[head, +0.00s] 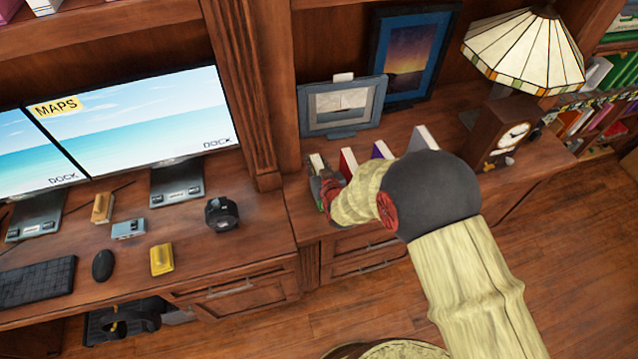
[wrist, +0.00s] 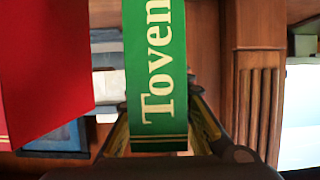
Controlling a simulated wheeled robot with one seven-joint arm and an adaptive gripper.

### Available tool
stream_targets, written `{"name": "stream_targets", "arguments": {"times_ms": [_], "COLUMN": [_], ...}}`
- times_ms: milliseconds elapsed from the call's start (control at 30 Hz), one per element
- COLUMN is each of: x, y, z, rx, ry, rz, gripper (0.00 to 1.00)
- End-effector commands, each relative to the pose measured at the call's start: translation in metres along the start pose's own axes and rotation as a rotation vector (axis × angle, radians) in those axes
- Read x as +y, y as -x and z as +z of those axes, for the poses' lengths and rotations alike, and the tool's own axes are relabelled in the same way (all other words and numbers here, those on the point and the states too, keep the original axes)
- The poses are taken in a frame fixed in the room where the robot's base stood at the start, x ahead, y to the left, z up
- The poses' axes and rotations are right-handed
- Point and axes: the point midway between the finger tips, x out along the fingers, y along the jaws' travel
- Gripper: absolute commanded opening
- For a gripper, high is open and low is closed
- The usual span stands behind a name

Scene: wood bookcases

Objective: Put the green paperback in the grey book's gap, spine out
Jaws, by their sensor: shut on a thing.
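The green paperback (wrist: 155,70) stands in the middle of the wrist view, its lettered spine facing the camera. My gripper (wrist: 162,118) has a finger on each side of it and is shut on it. In the head view my gripper (head: 327,186) is at the left end of the row of books on the counter, largely hidden by my arm. Whether the paperback touches the counter is unclear. A book with a greyish cover (head: 422,139) stands at the right end of the row. My arm hides its lower part, and no gap beside it can be made out clearly.
A red book (head: 348,161) and a purple book (head: 381,150) stand between the gripper and the greyish book. Two framed pictures (head: 340,106) stand behind. A clock (head: 503,135) and lamp (head: 525,50) are to the right. A wooden pillar (head: 249,90) is to the left.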

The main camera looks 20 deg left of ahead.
Motion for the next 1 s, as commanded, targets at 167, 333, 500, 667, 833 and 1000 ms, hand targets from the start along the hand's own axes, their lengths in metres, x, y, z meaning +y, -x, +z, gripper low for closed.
{"name": "stream_targets", "arguments": {"times_ms": [167, 333, 500, 667, 833, 1000], "x": [0.0, 0.0, 0.0, -0.002, -0.007, -0.012], "y": [0.0, 0.002, 0.009, 0.034, 0.075, 0.117], "z": [-0.001, -0.007, -0.027, -0.045, -0.067, -0.069], "rx": [0.002, 0.002, 0.005, 0.005, 0.006, 0.003], "ry": [0.0, 0.0, 0.0, -0.001, 0.0, 0.001], "rz": [0.0, 0.0, 0.0, 0.0, -0.001, -0.001], "gripper": [0.0, 0.0, 0.0, 0.0, 0.0, 0.0]}}
